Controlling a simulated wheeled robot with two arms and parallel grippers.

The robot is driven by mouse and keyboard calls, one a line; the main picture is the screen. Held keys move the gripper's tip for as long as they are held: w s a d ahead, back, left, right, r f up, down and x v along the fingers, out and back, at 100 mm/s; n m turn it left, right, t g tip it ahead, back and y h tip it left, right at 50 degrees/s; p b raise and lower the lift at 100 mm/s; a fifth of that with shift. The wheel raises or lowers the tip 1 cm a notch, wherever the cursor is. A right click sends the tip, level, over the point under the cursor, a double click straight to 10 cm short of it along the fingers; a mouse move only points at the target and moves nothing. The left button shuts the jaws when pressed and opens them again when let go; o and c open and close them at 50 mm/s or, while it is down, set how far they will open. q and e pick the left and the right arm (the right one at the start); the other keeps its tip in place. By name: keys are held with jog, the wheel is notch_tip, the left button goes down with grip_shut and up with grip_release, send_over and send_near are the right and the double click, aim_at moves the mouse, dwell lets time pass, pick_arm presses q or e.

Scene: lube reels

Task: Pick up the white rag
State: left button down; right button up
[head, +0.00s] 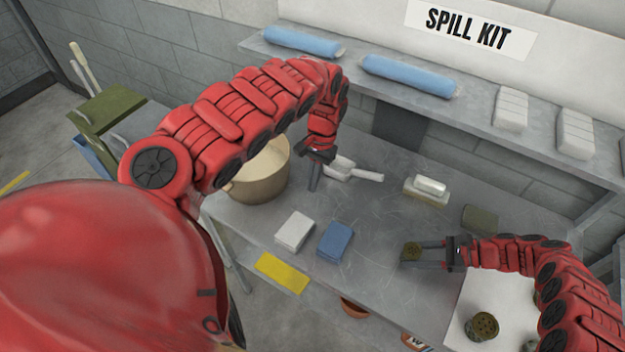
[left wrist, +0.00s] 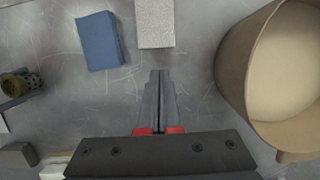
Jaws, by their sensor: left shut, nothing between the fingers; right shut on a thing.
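The white rag (head: 294,232) is a folded block lying on the grey metal table, left of a blue rag (head: 335,241). In the left wrist view the white rag (left wrist: 155,22) lies at the top, beyond my fingertips, and the blue rag (left wrist: 99,40) is to its left. My left gripper (head: 314,186) is shut and empty, between the beige bucket and the white scoop; its fingers (left wrist: 160,76) point toward the white rag, apart from it. My right gripper (head: 412,254) is shut on a small olive-brown perforated cylinder (head: 412,248) at the table's right.
A beige bucket (head: 262,174) stands close to my left gripper. A white scoop (head: 354,170), a pale block (head: 426,189) and a dark olive block (head: 480,219) lie farther back. A shelf (head: 352,72) holds blue rolls.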

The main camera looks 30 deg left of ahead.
aim_at(295, 231)
pick_arm(q)
jog(key=w+d+r+n+t+h, duration=0.2)
jog(key=w+r+n+t+h, duration=0.25)
jog(key=w, duration=0.65)
jog(key=w+a+r+n+t, duration=0.1)
jog(key=a+n+t, duration=0.35)
jog(key=a, duration=0.75)
jog(key=s+d+f+m+g+y, duration=0.1)
jog(key=s+d+f+m+y, duration=0.15)
jog(key=s+d+m, duration=0.35)
jog(key=s+d+f+m+g+y, duration=0.1)
jog(key=s+d+f+m+y, duration=0.2)
jog(key=s, duration=0.6)
jog(key=shift+h, duration=0.6)
jog(key=x, duration=0.6)
jog(key=d+x, duration=0.1)
jog(key=x, duration=0.2)
jog(key=shift+w+f, duration=0.2)
jog(key=shift+f, duration=0.05)
jog(key=s, duration=0.2)
jog(key=shift+s+a+r, duration=0.1)
jog(key=shift+s+a, duration=0.05)
jog(key=shift+s, duration=0.85)
